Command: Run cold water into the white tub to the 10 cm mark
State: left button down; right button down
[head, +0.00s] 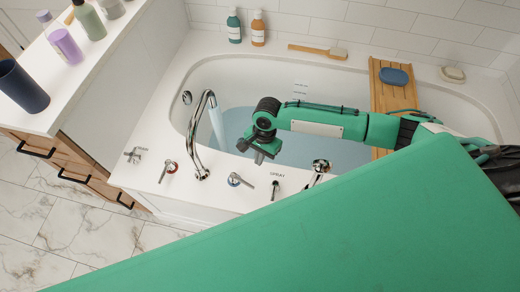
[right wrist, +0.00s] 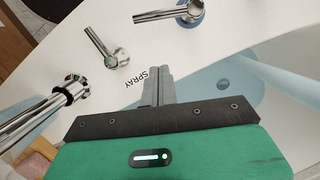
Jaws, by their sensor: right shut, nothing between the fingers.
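The white tub (head: 185,75) holds pale blue water (head: 330,150); the water also shows in the right wrist view (right wrist: 245,85). A pale stream (head: 217,125) runs from the curved chrome spout (head: 195,125) into it. Small marks (head: 300,88) are on the far inner wall, too small to read. On the front rim are a red-ringed lever (head: 170,168) and a blue-ringed lever (head: 238,180). My right gripper (head: 259,157) is shut and empty above the near rim, apart from the levers; its closed fingers (right wrist: 158,85) point toward the lever area in the wrist view. My left gripper is not in view.
The spray lever (head: 275,188) stands by the SPRAY label (right wrist: 137,79); a chrome hand shower (head: 318,168) is to its right. Bottles (head: 234,27) and a brush (head: 318,51) line the far rim.

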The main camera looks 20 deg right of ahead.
jog(key=x, duration=0.3)
jog(key=shift+a+f, duration=0.1)
jog(key=shift+f, duration=0.3)
jog(key=shift+s+a, duration=0.8)
jog(key=shift+a, duration=0.3)
jog(key=shift+s+a+f, duration=0.15)
jog(key=shift+s+a, duration=0.2)
jog(key=shift+a, duration=0.05)
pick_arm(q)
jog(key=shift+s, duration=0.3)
